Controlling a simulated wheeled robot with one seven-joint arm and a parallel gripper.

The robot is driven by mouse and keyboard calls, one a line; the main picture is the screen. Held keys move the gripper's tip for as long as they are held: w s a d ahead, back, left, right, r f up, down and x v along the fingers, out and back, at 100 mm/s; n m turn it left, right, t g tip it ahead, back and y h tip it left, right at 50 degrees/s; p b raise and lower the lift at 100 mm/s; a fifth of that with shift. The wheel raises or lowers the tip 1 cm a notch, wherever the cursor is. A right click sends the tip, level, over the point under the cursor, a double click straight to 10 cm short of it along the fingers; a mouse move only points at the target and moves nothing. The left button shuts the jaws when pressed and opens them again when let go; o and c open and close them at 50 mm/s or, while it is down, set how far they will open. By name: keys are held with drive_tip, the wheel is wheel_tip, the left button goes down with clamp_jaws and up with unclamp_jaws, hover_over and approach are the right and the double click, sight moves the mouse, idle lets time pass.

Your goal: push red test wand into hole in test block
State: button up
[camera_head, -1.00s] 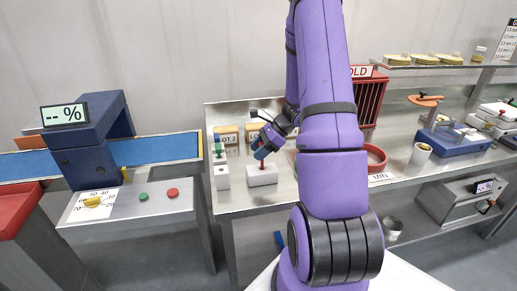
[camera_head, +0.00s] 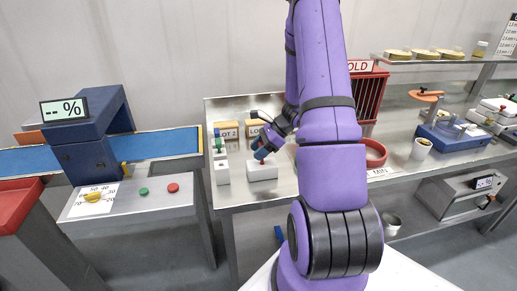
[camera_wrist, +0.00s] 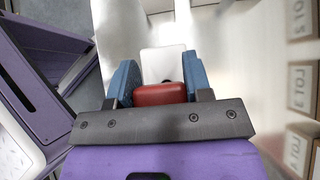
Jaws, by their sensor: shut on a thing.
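The red test wand shows as a red handle (camera_wrist: 160,95) between the blue fingers of my gripper (camera_wrist: 160,84) in the wrist view. My gripper is shut on it. In the head view my gripper (camera_head: 262,153) is right above a white test block (camera_head: 263,173) on the steel table. Only a little red of the wand shows between the fingers and the block's top. The block also shows in the wrist view (camera_wrist: 162,62), beyond the handle, with a dark spot partly hidden behind the handle. How deep the wand sits in the hole is hidden.
Another white block (camera_head: 222,174) stands just left, with green and blue wand tops (camera_head: 218,142) behind it. Boxes marked LOT (camera_head: 228,129) line the back. A red ring-shaped dish (camera_head: 376,153) and a white cup (camera_head: 421,148) stand to the right.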

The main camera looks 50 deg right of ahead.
drive_tip(key=shift+f, duration=0.55)
drive_tip(key=o, duration=0.9)
drive_tip(key=shift+o, duration=0.2)
drive_tip(key=v, duration=1.1)
